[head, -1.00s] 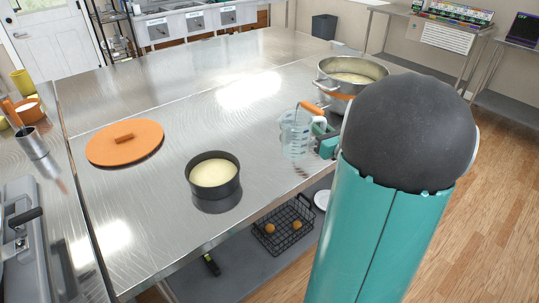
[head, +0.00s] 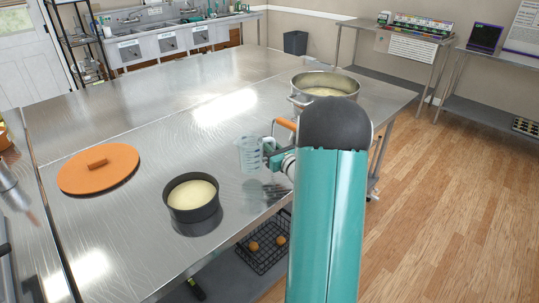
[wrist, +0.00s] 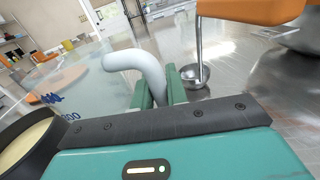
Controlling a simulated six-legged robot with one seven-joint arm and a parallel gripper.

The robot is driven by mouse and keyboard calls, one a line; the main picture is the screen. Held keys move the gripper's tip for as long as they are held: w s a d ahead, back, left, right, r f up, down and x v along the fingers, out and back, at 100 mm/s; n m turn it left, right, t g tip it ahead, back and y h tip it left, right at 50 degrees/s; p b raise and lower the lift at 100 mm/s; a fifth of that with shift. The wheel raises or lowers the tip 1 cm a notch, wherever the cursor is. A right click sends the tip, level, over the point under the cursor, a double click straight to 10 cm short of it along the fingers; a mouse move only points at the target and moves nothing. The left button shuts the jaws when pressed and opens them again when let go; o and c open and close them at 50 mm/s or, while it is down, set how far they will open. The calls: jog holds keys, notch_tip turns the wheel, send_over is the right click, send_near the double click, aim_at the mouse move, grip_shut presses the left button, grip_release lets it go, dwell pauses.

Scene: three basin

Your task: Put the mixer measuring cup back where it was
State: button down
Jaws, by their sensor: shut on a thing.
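The clear measuring cup (head: 250,156) with blue markings is held upright at the right part of the steel table, right of the dark pan. It seems to be a little above the surface, but the gap is hard to judge. My gripper (head: 272,150) comes from the right and is partly hidden by my arm. In the wrist view, my gripper (wrist: 157,92) has its green fingers closed around the cup's pale curved handle (wrist: 135,60). The cup's clear body (wrist: 85,85) fills the left of that view.
A large steel pot (head: 325,88) stands behind my arm, with an orange item (head: 287,124) nearby. Free tabletop lies behind the cup. A wire basket (head: 264,250) is below.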

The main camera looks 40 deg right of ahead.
jog(key=shift+w+f, duration=0.25)
jog(key=shift+f, duration=0.05)
jog(key=shift+d+f, duration=0.1)
jog(key=shift+f, duration=1.45)
jog(key=shift+f, duration=0.15)
jog(key=c, duration=1.4)
grip_release()
